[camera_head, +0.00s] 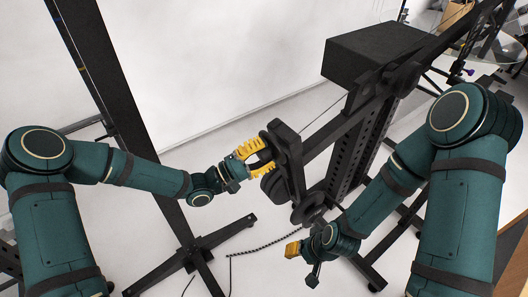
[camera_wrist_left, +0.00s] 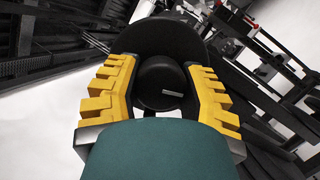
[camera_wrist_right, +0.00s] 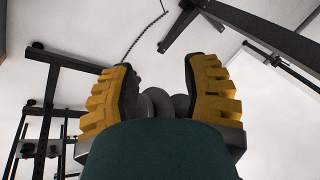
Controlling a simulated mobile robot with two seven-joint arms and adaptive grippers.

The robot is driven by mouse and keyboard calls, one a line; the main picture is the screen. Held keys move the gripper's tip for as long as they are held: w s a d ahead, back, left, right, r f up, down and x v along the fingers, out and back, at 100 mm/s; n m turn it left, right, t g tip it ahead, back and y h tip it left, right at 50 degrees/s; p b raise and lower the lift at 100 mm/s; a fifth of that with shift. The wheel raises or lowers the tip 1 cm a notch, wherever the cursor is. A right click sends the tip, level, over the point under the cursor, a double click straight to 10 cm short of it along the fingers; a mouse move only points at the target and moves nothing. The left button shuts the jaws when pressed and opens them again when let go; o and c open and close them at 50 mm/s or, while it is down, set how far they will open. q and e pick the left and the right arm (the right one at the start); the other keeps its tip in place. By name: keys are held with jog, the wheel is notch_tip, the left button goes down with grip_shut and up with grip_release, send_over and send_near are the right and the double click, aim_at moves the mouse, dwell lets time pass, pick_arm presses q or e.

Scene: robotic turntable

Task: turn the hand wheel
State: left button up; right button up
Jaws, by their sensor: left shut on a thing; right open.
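The hand wheel shows as a black crank-like arm (camera_head: 291,165) with rounded ends on the black stand. My left gripper (camera_head: 258,160) is shut on its black round handle at the upper end. In the left wrist view the handle (camera_wrist_left: 161,84) sits between the yellow fingers (camera_wrist_left: 160,92), with a wide black rounded plate behind it. My right gripper (camera_head: 293,249) is open, low and left of the stand, below the crank's lower end. In the right wrist view its yellow fingers (camera_wrist_right: 157,95) are spread, with dark grey rounded shapes between or behind them; I cannot tell whether they touch.
A black beam with a large black box (camera_head: 375,52) rises behind the crank. A black post with a floor foot (camera_head: 190,255) stands at left. A black cable (camera_head: 262,247) lies on the pale floor. A glass-topped table (camera_head: 497,48) is at upper right.

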pick_arm(q)
jog(key=shift+d+r, duration=0.1)
jog(key=shift+r, duration=0.15)
jog(key=o, duration=1.2)
jog(key=shift+d+f, duration=0.1)
jog(key=v, duration=1.2)
